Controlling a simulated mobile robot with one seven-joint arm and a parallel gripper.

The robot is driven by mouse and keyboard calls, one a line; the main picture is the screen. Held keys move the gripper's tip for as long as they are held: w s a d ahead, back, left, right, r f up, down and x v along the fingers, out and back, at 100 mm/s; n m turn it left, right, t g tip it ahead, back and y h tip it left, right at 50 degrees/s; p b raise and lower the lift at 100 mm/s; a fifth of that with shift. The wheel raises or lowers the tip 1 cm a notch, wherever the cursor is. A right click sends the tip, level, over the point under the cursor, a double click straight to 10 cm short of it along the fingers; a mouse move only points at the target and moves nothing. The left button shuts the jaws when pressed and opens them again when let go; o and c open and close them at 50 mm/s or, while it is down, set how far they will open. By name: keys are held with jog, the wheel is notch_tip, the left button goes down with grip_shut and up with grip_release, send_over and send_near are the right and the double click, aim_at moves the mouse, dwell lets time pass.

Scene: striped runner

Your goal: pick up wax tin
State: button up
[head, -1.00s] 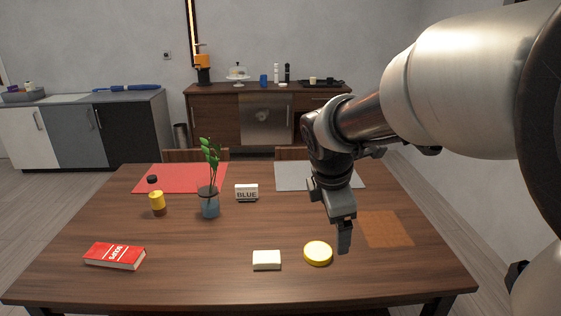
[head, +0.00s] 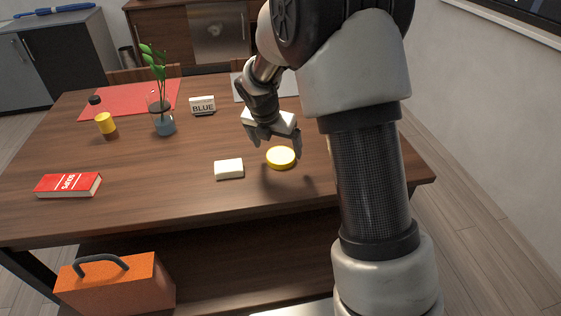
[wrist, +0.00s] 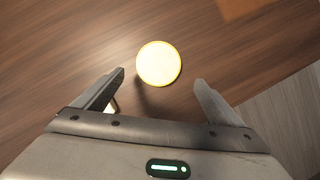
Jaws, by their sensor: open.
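The wax tin is a round, flat yellow tin (head: 281,158) lying on the wooden table near its front edge. In the wrist view the tin (wrist: 159,64) is a bright disc ahead of the fingertips and roughly midway between them. My gripper (head: 276,146) is open and empty, just above and behind the tin in the head view. Its two fingers (wrist: 158,78) are spread wider than the tin in the wrist view. I cannot tell the exact height of the fingertips above the table.
A cream block (head: 229,169) lies just left of the tin; a bit of it shows by the left finger in the wrist view. An orange toolbox (head: 116,287) is below the table's front.

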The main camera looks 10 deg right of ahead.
aim_at(280, 156)
jog(key=x, duration=0.2)
jog(key=b+x, duration=0.1)
jog(key=x, duration=0.1)
jog(key=b+x, duration=0.1)
jog(key=x, duration=0.1)
jog(key=shift+w+f, duration=0.1)
jog(key=shift+w, duration=0.35)
jog(key=c, duration=1.2)
